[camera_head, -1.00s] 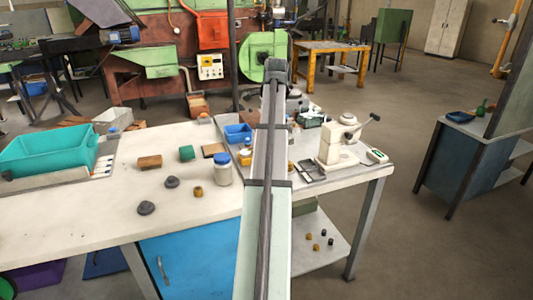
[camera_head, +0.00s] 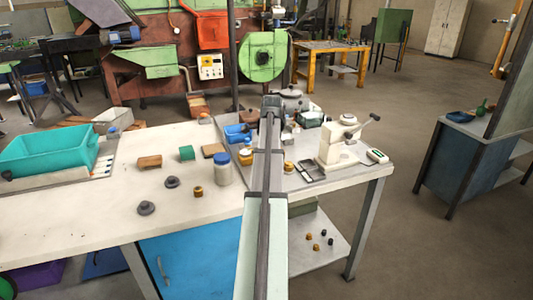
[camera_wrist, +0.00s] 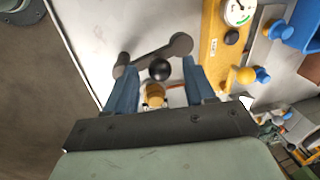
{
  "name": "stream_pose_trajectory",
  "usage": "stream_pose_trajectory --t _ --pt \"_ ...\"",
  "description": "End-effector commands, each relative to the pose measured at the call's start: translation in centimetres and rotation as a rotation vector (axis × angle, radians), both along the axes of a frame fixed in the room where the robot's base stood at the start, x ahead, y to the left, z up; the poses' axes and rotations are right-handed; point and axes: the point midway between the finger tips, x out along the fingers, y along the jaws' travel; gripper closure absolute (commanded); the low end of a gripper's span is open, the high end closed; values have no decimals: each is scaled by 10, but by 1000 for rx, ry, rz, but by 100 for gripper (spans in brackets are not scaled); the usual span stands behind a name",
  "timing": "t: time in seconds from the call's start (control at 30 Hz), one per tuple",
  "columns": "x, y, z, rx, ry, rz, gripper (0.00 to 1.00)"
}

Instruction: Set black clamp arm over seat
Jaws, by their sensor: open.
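In the wrist view, a dark bar with rounded ends (camera_wrist: 148,57), which looks like the black clamp arm, lies slantwise just beyond the fingertips. A black ball (camera_wrist: 160,70) sits close to its middle, between my fingers; I cannot tell if the two are joined. A brass-coloured round piece (camera_wrist: 154,94) is nearer my palm, and I cannot tell whether it is the seat. My gripper (camera_wrist: 157,72) is open, its two blue fingers on either side of the ball, with no grip visible. In the head view my arm hides the fingers and the clamp.
A yellow plate (camera_wrist: 212,45) with a round gauge (camera_wrist: 238,12) stands right of my fingers. Blue and yellow knobs and a blue bin (camera_wrist: 308,25) lie farther right. In the head view, a white press (camera_head: 338,145) stands right of my arm and a blue-lidded jar (camera_head: 223,170) left of it.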

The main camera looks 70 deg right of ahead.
Motion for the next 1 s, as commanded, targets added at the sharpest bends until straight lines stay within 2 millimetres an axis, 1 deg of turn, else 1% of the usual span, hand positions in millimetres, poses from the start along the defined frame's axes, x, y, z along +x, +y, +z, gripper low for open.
stream_pose_trajectory --t 0.1,0.4,0.47,0.9,1.0 --pt "1 0 -5 1 1 0 46" --pt "1 -1 -6 0 0 0 46" --pt "1 -1 -6 0 0 0 51" --pt "1 -1 -6 0 0 0 93" --pt "1 -1 -6 0 0 0 100"
